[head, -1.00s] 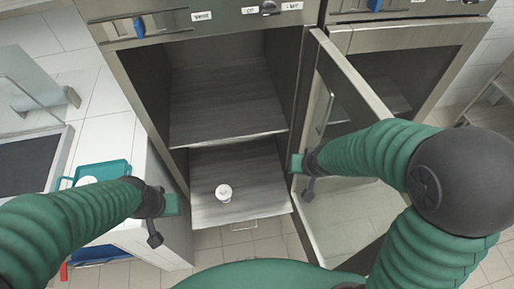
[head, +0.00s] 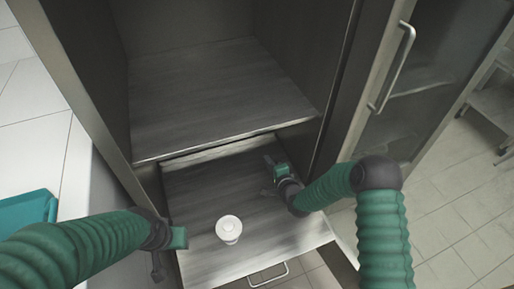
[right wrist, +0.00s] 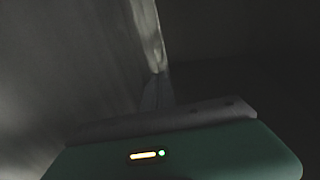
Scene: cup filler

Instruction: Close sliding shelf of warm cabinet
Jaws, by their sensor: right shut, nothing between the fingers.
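The warm cabinet (head: 145,185) stands open in the head view. Its lower sliding shelf (head: 205,262) sticks out past the upper shelf (head: 215,95), with a white lidded cup (head: 229,229) upright on it. My right gripper (head: 271,175) is shut and empty, over the right rear part of the sliding shelf, near the cabinet's right side; I cannot tell if it touches. In the dark right wrist view its fingers (right wrist: 157,92) show faintly. My left gripper (head: 180,238) is at the sliding shelf's left edge; its fingers are not clear.
A glass-panelled door with a metal handle (head: 393,70) stands to the right. Another handle (head: 268,275) shows below the sliding shelf. A teal container (head: 25,212) is on the left counter. Tiled floor is open at the far right.

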